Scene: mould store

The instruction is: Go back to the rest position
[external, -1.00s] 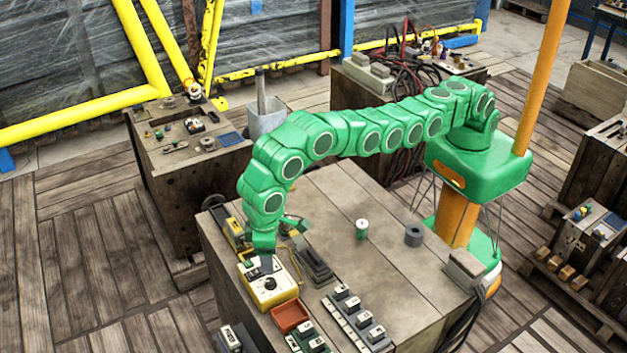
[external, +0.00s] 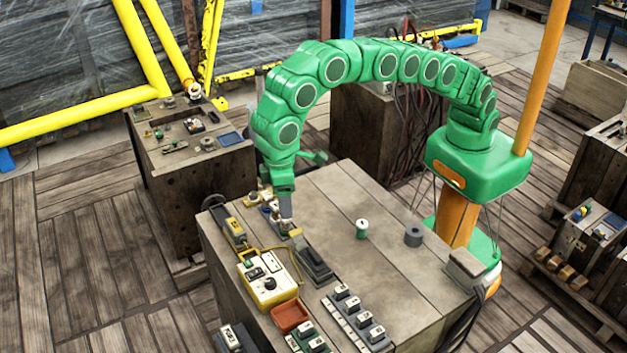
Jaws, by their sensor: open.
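My gripper (external: 286,222) points down over the far left part of the wooden bench (external: 370,290). It is close to several small items there, and I cannot tell whether it touches them. Nothing shows held between its fingers, which are small in this view. My green arm arches high from its base at the right over to the bench. A yellow box with a black knob (external: 267,283) sits in front of the gripper, near the bench's left edge. A dark grey stepped block (external: 317,263) lies just right of the gripper.
A red-brown tray (external: 291,315) and rows of switch blocks (external: 357,318) fill the bench's front. A green-and-white spool (external: 362,229) and a grey cylinder (external: 413,236) stand right of the gripper. The bench's middle is mostly bare. Another crate table (external: 190,180) stands behind left.

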